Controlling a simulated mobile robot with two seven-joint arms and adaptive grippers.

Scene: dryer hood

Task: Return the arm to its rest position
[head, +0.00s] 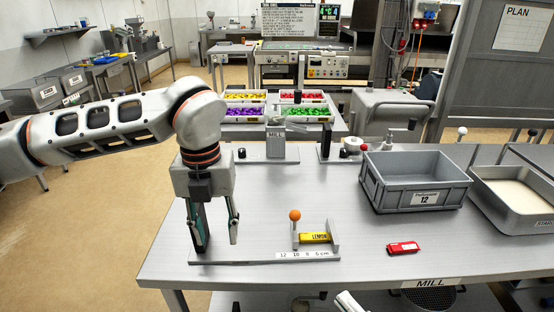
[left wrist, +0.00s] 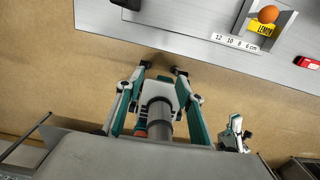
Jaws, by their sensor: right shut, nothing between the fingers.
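My left arm reaches in from the left in the head view. Its left gripper (head: 213,241) points down over the front left of the steel table, by the left end of a measuring fixture (head: 262,252). In the left wrist view the left gripper (left wrist: 162,69) has its fingers apart with nothing between them, and floor shows behind them. My right gripper (left wrist: 236,122) is small in that view, shut and empty, off the table's front edge. A white part at the head view's bottom edge may be my right arm.
A yellow LEMON piece (head: 314,238) lies on the fixture beside an orange ball knob (head: 295,215). A red piece (head: 403,248) lies to the right. A grey crate (head: 415,180) marked 12 and a metal tray (head: 515,196) stand behind it. The table's middle is clear.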

